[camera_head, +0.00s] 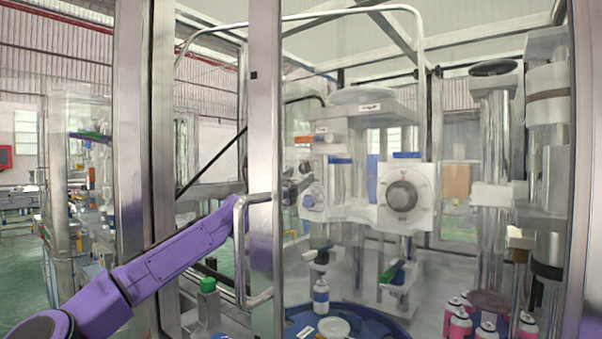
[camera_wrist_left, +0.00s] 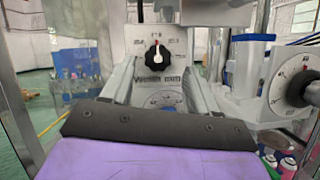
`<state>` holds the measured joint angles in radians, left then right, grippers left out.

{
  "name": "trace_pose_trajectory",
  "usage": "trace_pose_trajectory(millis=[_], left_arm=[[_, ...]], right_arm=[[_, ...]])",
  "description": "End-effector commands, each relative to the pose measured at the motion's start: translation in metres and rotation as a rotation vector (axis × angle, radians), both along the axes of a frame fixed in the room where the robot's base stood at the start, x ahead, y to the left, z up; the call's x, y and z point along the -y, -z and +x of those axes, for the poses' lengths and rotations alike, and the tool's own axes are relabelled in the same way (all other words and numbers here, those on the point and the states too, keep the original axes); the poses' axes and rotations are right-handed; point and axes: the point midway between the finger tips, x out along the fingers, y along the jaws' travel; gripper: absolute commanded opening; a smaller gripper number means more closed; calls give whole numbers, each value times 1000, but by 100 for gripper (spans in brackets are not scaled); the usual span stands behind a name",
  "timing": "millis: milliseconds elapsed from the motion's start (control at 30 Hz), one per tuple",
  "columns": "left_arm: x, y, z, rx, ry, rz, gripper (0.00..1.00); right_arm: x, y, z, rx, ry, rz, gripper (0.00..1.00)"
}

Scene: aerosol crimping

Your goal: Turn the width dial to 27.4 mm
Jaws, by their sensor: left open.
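In the head view the gripper (camera_head: 298,181) is beside the machine's left side. My right gripper is not in view.
Another round dial with a grey knob (camera_head: 402,196) faces the front of the machine. A door frame post (camera_head: 265,120) and its handle (camera_head: 240,250) stand in front of my purple left arm. Pink cans (camera_head: 460,322) and a blue round table (camera_head: 370,326) are below.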

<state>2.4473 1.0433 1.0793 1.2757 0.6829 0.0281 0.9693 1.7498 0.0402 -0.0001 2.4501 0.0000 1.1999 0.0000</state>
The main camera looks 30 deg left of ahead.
Motion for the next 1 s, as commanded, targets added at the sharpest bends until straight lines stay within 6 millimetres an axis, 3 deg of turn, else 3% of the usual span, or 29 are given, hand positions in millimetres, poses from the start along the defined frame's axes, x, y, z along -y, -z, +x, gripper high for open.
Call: trace_pose_trajectory(millis=[133,433,467,600,633,1000], left_arm=[[1,-9,16,0,-3,0,60],[0,-9,20,0,-5,-1,60],[0,-9,20,0,-5,-1,53],[0,-9,20,0,-5,-1,8],[0,-9,19,0,-5,-1,3],[-1,-12,19,4,-5,53,4]], right_arm=[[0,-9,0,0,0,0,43],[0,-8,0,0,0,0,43],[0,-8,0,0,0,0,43],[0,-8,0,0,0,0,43],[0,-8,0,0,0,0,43],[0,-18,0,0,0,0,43]])
